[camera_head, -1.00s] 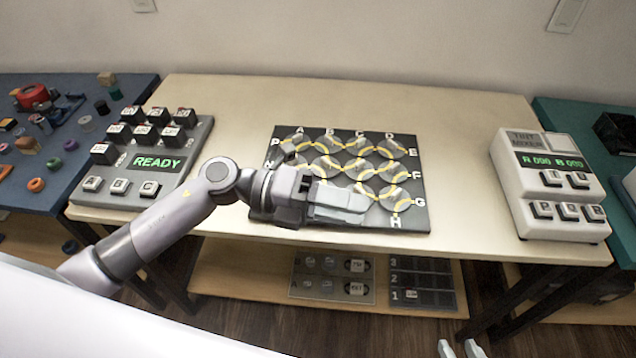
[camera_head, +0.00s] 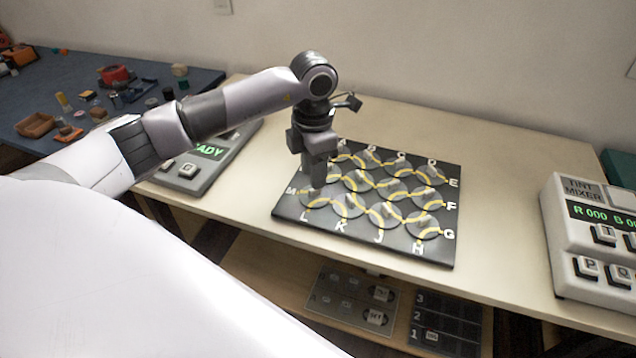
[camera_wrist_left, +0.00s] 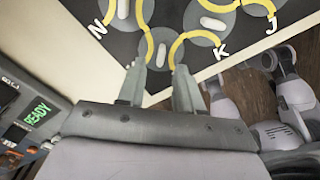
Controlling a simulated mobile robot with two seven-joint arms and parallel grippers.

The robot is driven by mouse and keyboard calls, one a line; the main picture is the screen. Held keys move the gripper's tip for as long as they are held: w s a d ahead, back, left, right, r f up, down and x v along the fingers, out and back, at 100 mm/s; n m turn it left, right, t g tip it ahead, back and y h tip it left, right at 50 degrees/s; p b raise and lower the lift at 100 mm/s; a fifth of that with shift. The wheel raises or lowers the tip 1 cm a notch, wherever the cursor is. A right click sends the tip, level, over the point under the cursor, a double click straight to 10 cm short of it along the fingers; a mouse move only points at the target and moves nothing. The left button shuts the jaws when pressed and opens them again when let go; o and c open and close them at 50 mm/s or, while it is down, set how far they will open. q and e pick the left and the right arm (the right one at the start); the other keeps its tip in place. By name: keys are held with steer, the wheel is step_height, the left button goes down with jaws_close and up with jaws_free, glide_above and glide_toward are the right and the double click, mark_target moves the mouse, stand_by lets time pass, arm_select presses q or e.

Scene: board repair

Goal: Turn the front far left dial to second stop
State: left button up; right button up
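The dark board (camera_head: 436,252) lies on the bench with several round grey dials carrying yellow arcs, in rows. The front far left dial (camera_head: 313,203) is at its front left corner, near letters M and L. My left gripper (camera_head: 318,186) points down over this dial and hides part of it. In the left wrist view the dial's pale oblong handle (camera_wrist_left: 161,55) shows just beyond and between the two fingertips (camera_wrist_left: 159,68). The fingers are apart. I cannot tell whether they touch the handle. My right gripper is not seen.
The tint mixer box (camera_head: 569,240) stands at the right end of the bench. A grey keypad box (camera_head: 205,170) with a green display is at the left, partly behind my arm. Bare bench top lies right of the board. A shelf (camera_head: 262,262) below holds two panels.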

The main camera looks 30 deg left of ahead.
mark_target(315, 193)
arm_select(q)
steer(key=shift+d+f, duration=0.1)
steer(key=shift+f, duration=1.8)
jaws_close()
